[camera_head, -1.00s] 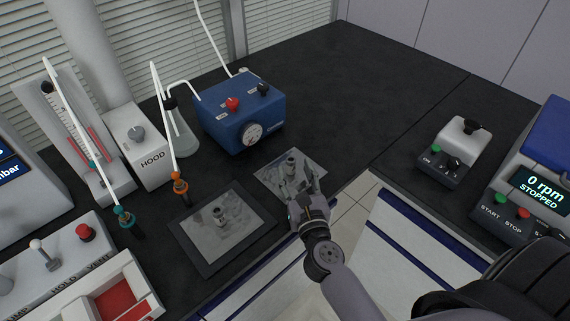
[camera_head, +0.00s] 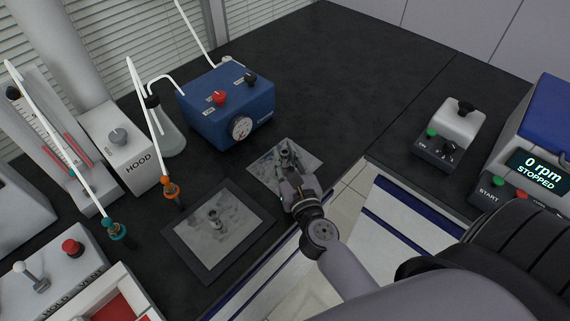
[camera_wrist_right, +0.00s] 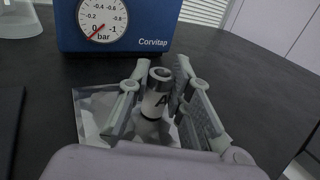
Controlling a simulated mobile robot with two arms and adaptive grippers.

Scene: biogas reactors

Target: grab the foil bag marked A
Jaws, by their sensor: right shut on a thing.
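The foil bag marked A (camera_head: 308,159) lies flat on the dark bench near its front edge, silver-grey, with an upright neck in its middle. My right gripper (camera_head: 288,164) is shut on the neck. In the right wrist view its fingers (camera_wrist_right: 158,98) stand on both sides of the neck, and the silver sheet (camera_wrist_right: 90,110) shows beneath on the bench. My left gripper is not in view.
A second foil bag (camera_head: 232,211) lies on a dark mat (camera_head: 178,238) left of bag A. The blue pump box (camera_head: 205,122) with a gauge stands behind. Hoses with an orange fitting (camera_head: 170,188) stand at left. Right of the bench corner is an open floor gap (camera_head: 352,190).

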